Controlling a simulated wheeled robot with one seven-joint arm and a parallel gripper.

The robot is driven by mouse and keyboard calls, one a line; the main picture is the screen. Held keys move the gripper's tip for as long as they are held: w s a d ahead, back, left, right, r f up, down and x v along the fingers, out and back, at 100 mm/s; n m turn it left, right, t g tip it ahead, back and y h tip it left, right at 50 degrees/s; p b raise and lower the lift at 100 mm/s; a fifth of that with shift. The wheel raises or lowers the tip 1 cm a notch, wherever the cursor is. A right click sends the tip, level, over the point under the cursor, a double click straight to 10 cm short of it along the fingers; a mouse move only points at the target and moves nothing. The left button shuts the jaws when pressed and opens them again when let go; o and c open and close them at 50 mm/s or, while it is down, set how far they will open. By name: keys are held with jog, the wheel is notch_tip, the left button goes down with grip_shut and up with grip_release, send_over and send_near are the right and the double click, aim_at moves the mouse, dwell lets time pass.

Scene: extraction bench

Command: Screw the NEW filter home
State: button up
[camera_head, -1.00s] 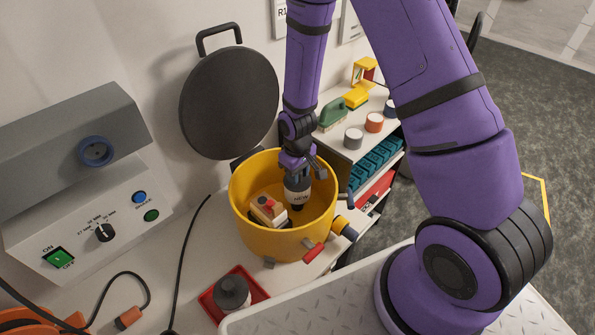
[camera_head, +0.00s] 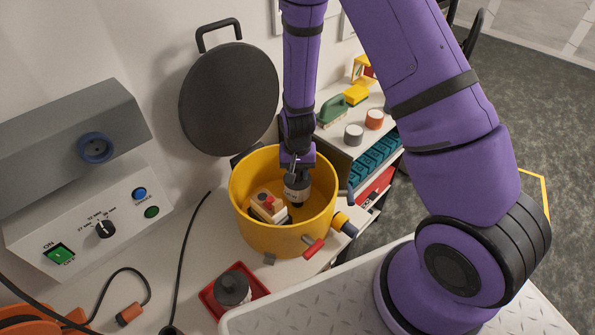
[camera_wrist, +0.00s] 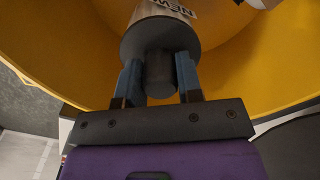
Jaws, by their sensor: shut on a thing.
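The new filter (camera_head: 297,188) is a white cylinder with dark ends. In the wrist view (camera_wrist: 172,12) its white side carries the letters "NEW". My gripper (camera_head: 298,170) is shut on the filter's dark end knob, with blue fingers on both sides in the wrist view (camera_wrist: 160,82). It holds the filter inside the open yellow pot (camera_head: 285,240), above its floor. A cream block with a red top (camera_head: 265,204) sits in the pot, left of the filter. I cannot tell whether the filter touches anything below it.
The pot's round dark lid (camera_head: 229,100) stands open behind it. A red tray (camera_head: 254,283) with a dark-topped cylinder (camera_head: 233,289) lies in front. A grey control box (camera_head: 90,215) stands left.

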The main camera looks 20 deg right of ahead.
jog(key=o, duration=1.1)
notch_tip(320, 180, up, 11)
jog(key=shift+f, duration=0.1)
dwell(0.3)
